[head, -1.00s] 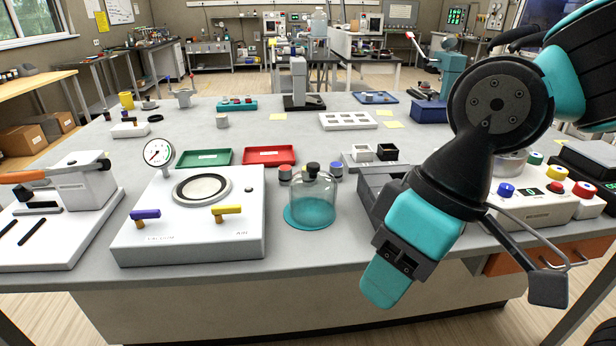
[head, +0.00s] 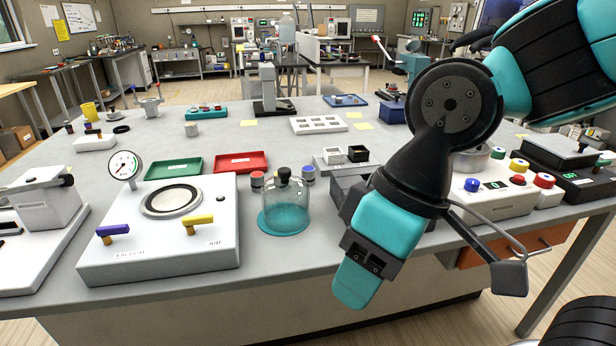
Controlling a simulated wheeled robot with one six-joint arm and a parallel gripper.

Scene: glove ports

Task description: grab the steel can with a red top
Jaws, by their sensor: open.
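The steel can with a red top (head: 257,180) stands on the bench, just left of and behind the glass bell jar (head: 286,205). Its lower part is partly hidden by the jar and the white vacuum unit. A similar can with a blue top (head: 308,174) stands on the jar's right. My gripper (head: 368,258) hangs at the bench's front edge, right of and nearer than the jar, well apart from the red-topped can. It is open and nothing shows in it; its fingers are hard to make out.
The white vacuum unit (head: 130,255) with a gauge stands left of the jar. Green (head: 174,169) and red (head: 240,163) trays lie behind. A grey stand with small black and white cubes (head: 357,153) is to the right. The bench's middle is fairly clear.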

